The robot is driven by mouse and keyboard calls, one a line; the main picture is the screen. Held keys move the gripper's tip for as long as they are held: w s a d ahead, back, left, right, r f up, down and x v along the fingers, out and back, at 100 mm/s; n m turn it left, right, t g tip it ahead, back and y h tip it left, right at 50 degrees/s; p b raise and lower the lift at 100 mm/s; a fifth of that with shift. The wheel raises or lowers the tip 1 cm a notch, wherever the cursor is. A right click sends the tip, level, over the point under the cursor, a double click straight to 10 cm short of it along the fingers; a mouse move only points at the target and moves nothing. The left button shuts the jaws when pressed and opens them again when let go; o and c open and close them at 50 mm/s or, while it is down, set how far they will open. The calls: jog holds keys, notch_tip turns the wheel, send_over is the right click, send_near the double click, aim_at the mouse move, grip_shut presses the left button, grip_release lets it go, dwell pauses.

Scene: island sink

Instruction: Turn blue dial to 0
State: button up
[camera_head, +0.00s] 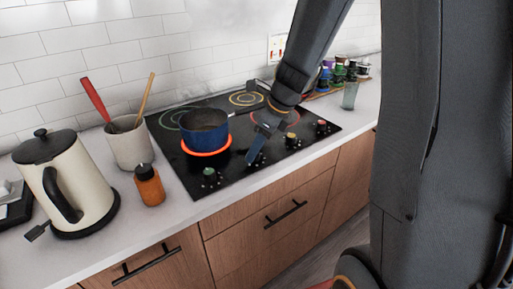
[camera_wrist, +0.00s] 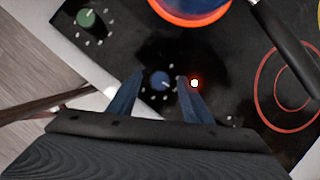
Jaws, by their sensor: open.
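The blue dial (camera_wrist: 160,80) shows in the wrist view on the black cooktop (camera_wrist: 125,50), with small white marks around it. A lit red indicator (camera_wrist: 194,83) is just right of it. My gripper (camera_wrist: 158,82) is open, with one blue-grey finger on each side of the dial; I cannot tell whether they touch it. In the head view my gripper (camera_head: 256,147) reaches down to the cooktop's front part, and the blue dial is hidden behind it. A blue pot (camera_head: 204,130) stands on a glowing orange-red burner ring (camera_head: 207,152).
A green dial (camera_head: 209,174) is left of my gripper; a yellow dial (camera_head: 291,138) and a red dial (camera_head: 322,123) are to its right. The pot's black handle (camera_wrist: 285,32) extends close to my gripper. An orange bottle (camera_head: 149,185), utensil crock (camera_head: 129,145) and kettle (camera_head: 65,185) stand left.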

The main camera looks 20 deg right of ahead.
jog(key=shift+f, duration=0.2)
jog(key=c, duration=1)
jog(key=shift+c, duration=0.2)
